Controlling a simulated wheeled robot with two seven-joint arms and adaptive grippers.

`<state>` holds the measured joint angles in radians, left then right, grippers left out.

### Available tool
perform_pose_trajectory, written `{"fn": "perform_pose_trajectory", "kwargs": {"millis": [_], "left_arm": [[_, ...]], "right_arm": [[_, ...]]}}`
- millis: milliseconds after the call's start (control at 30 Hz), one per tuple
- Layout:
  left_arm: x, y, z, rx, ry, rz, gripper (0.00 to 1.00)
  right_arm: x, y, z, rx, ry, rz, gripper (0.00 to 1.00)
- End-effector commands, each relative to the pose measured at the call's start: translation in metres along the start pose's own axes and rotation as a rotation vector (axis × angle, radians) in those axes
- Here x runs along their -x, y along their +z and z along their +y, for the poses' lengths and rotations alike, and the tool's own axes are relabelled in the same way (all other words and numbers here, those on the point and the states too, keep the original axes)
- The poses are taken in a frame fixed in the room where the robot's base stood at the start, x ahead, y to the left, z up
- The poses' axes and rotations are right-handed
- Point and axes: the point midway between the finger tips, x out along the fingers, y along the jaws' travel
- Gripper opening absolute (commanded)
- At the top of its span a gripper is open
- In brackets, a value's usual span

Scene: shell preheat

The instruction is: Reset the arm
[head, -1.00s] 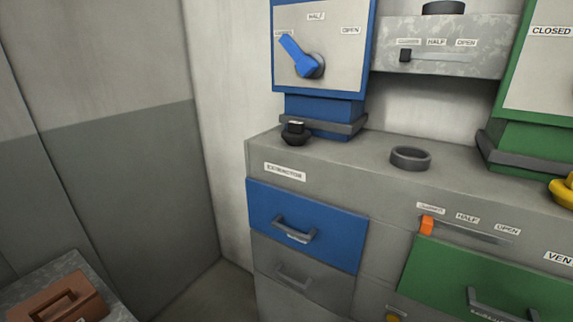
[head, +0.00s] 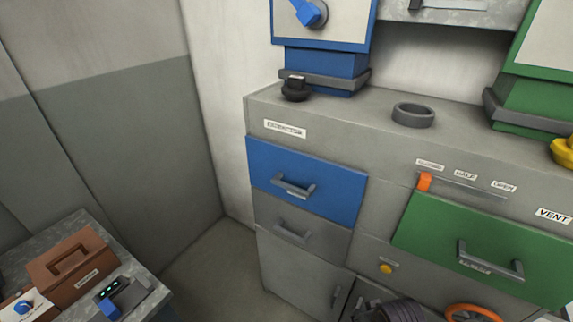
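Neither of my grippers shows in the head view, and no part of my arms is clearly in sight. The view holds a grey cabinet (head: 340,128) with a blue drawer (head: 304,181) and a green drawer (head: 478,248), both looking closed. A blue lever (head: 305,12) sits on the blue-framed panel at the top, partly cut off. An orange slider (head: 424,181) stands at the left end of its slot, by its leftmost label.
A low grey table (head: 70,232) at lower left carries a brown box (head: 72,262) and a small blue device (head: 122,298). A black knob (head: 295,88) and a grey ring (head: 413,115) sit on the cabinet top. An orange wheel (head: 474,310) shows at the bottom. Floor between table and cabinet looks clear.

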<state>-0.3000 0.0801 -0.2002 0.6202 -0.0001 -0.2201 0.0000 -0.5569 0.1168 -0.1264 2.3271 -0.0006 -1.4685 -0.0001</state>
Motion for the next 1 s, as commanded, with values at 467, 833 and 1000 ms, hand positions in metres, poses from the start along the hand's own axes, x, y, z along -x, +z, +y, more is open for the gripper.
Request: {"fn": "perform_pose_trajectory", "kwargs": {"millis": [467,833,1000], "left_arm": [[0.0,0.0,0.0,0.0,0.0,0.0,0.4],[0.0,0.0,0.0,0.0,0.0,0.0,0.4],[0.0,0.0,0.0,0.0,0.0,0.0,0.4]], "right_arm": [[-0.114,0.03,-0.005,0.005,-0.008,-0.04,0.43],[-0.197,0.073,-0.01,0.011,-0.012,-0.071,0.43],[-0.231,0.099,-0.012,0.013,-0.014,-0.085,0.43]]}}
